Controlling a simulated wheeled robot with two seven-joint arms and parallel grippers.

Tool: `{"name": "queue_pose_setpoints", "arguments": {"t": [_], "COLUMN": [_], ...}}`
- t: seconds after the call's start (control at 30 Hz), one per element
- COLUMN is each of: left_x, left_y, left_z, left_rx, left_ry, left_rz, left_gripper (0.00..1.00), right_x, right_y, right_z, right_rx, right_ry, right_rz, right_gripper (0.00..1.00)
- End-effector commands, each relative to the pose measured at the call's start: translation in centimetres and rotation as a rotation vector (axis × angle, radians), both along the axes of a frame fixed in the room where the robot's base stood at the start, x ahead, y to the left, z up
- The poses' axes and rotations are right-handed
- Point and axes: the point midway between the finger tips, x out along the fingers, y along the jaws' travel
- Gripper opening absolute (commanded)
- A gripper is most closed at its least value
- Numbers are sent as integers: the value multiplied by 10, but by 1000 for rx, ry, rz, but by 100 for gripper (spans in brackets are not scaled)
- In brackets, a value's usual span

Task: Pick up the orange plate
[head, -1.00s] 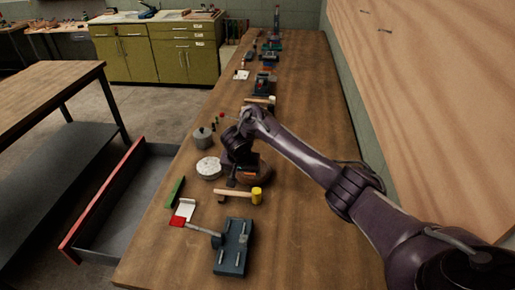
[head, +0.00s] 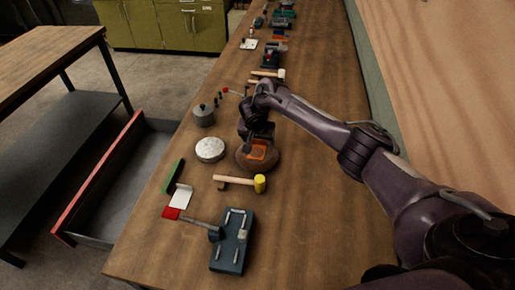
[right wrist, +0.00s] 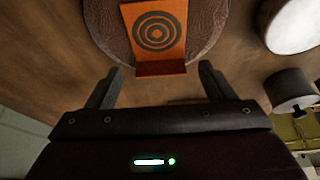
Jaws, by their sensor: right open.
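The orange plate (head: 259,153) lies on a round brown leather pad (head: 270,164) on the workbench. My right gripper (head: 250,144) is at the far left edge of the pad, close to the plate. In the right wrist view its two fingers (right wrist: 160,72) are apart, one on each side of the lip, with nothing between them. I cannot tell the exact height gap. My left gripper is out of view.
A round whitish tin (head: 209,149) and a grey lidded pot (head: 204,116) stand left of the pad. A yellow-headed mallet (head: 240,182) and a dark blue fixture (head: 232,242) lie in front. An open drawer (head: 97,185) juts out left. The bench's right side is clear.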

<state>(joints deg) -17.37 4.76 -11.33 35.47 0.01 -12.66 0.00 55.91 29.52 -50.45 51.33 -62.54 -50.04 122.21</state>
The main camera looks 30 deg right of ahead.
Motion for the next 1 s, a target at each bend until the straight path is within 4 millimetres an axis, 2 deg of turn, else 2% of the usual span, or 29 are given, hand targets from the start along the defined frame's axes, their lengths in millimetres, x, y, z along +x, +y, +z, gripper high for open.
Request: {"name": "queue_pose_setpoints", "arguments": {"t": [0.13, 0.33, 0.7, 1.0], "left_x": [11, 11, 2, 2], "left_y": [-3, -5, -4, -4], "left_z": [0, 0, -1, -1], "left_rx": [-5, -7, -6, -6], "left_ry": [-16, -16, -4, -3], "left_rz": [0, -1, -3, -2], "left_gripper": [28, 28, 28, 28], "right_x": [4, 4, 3, 3], "right_y": [-2, -2, -2, -2], "right_z": [-9, -10, -10, -7], "right_rx": [-1, 1, 0, 1], "right_ry": [-2, -2, -1, -2], "right_rz": [0, 1, 1, 2], "right_gripper": [76, 76, 28, 28]}}
